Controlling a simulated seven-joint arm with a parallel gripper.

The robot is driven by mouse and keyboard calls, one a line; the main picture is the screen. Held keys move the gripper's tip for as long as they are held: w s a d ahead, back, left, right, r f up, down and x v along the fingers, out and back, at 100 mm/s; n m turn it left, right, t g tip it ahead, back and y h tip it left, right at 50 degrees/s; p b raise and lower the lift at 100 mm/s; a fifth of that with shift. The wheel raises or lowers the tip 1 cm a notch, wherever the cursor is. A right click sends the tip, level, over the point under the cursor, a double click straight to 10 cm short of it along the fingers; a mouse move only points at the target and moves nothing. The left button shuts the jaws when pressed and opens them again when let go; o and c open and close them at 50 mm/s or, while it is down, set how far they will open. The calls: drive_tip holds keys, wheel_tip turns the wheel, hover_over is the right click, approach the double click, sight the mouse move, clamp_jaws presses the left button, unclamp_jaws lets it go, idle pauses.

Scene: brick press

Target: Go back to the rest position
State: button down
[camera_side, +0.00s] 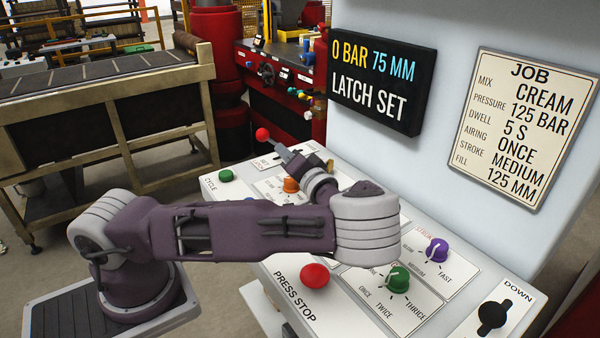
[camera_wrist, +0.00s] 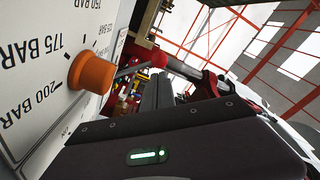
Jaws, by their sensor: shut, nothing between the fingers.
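My gripper (camera_side: 286,155) is shut and empty at the far left part of the sloped control panel (camera_side: 240,192) in the side view. Its dark fingers also show in the wrist view (camera_wrist: 157,90). A lever with a red ball (camera_side: 262,134) stands just beyond the fingertips, and the ball also shows in the wrist view (camera_wrist: 158,57). I cannot tell whether the fingers touch the lever. An orange knob (camera_side: 291,185) sits close beside my gripper. In the wrist view the orange knob (camera_wrist: 92,73) is left of the fingers, by pressure marks. My wrist and forearm hide parts of the panel.
A red stop button (camera_side: 314,275), green knob (camera_side: 398,279), purple knob (camera_side: 437,250), black switch (camera_side: 492,315) and green button (camera_side: 225,175) stand up from the panel. The display (camera_side: 382,82) reads "0 BAR 75 MM, LATCH SET". A job sign (camera_side: 524,125) hangs right of it.

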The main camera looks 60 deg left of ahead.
drive_tip(key=s+f+g+h, duration=0.1)
drive_tip(key=s, duration=0.1)
drive_tip(key=s+n+g+h, duration=0.1)
drive_tip(key=s+h, duration=0.1)
drive_tip(key=s+f+g+h, duration=0.1)
drive_tip(key=s+h, duration=0.1)
drive_tip(key=shift+s+d+f, duration=0.1)
drive_tip(key=shift+d+f, duration=0.2)
drive_tip(key=shift+f, duration=0.05)
drive_tip(key=s+d+h, duration=0.4)
drive_tip(key=d+h, duration=0.1)
drive_tip(key=shift+r+g+h, duration=0.1)
drive_tip(key=shift+g+h, duration=0.2)
drive_tip(key=shift+g, duration=0.1)
drive_tip(key=s+d+r+m+t+h, duration=0.7)
drive_tip(key=s+d+r, duration=0.5)
drive_tip(key=d+r, duration=0.2)
drive_tip(key=shift+s+d+r+m+t+h, duration=0.15)
drive_tip(key=shift+s+d+m+t+h, duration=0.25)
drive_tip(key=shift+d+t, duration=0.2)
